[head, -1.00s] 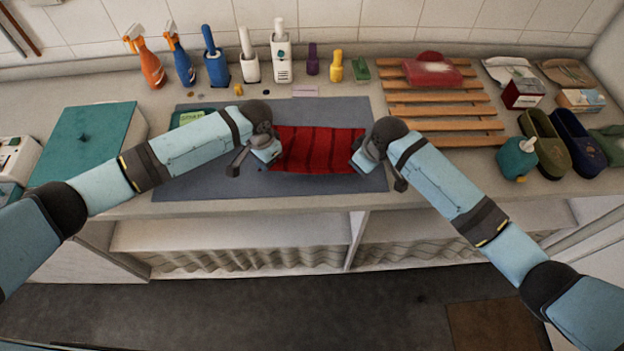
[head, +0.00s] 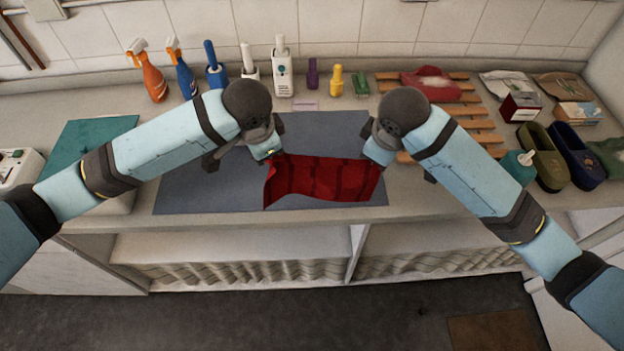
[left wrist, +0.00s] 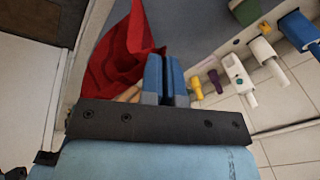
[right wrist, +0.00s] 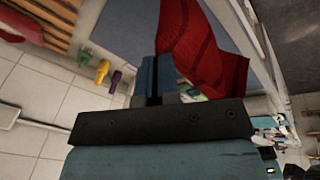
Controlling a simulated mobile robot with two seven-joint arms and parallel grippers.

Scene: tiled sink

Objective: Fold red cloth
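The red cloth (head: 322,182) with dark stripes hangs between my two grippers, above the grey mat (head: 205,190), its lower edge hanging near the mat's front. My left gripper (head: 273,153) is shut on the cloth's upper left corner; in the left wrist view the cloth (left wrist: 115,55) runs to the closed fingertips (left wrist: 166,60). My right gripper (head: 374,158) is shut on the upper right corner; the cloth (right wrist: 205,50) also meets the fingertips (right wrist: 157,62) in the right wrist view. The pinched edges are partly hidden by the fingers.
Spray bottles (head: 153,75) and several other bottles line the back wall. A wooden rack (head: 470,122) with a red and white item (head: 430,84) stands right of the mat. Dark sandals (head: 575,155) and a teal dispenser (head: 517,166) are at the right. A teal-topped box (head: 90,150) is at the left.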

